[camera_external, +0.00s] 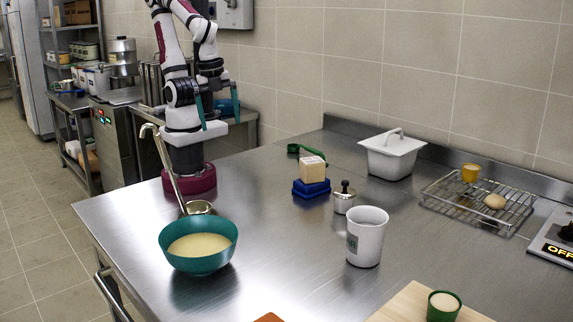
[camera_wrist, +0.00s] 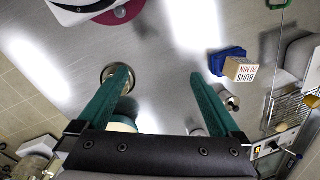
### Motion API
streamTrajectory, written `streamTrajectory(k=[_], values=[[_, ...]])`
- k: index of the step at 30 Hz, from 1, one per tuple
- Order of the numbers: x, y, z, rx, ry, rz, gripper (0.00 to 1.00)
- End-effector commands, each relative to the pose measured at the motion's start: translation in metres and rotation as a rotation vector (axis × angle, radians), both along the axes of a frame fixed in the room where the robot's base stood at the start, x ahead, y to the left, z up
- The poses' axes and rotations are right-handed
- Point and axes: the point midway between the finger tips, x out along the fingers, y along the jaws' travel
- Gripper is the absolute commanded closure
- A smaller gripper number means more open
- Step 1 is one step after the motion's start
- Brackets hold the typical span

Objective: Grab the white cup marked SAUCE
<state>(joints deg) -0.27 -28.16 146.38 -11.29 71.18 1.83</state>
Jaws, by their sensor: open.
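The white cup (camera_external: 368,240) stands upright on the steel counter, with a dark mark on its left side that is too small to read. In the wrist view the cup cannot be made out clearly. My gripper (camera_external: 217,105) has teal fingers. It is open and empty, high above the far left end of the counter, well apart from the cup. In the wrist view its two fingers (camera_wrist: 158,76) are spread wide over bare steel.
A teal bowl (camera_external: 198,257) of pale liquid and a ladle (camera_external: 168,170) stand left of the cup. A small steel pot (camera_external: 344,198), a wooden block (camera_external: 312,169) on a blue base (camera_external: 311,188) and a white bin (camera_external: 391,158) are behind it. A cutting board (camera_external: 408,305) lies in front.

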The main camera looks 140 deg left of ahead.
Motion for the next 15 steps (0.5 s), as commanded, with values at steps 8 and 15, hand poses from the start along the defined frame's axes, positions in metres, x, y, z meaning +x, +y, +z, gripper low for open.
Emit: streamTrajectory(k=[8, 15], values=[[0.18, 0.014, -0.088, -0.154, -0.481, 0.327, 0.0], [0.248, 0.097, -0.153, -0.115, -0.981, 0.641, 0.0]])
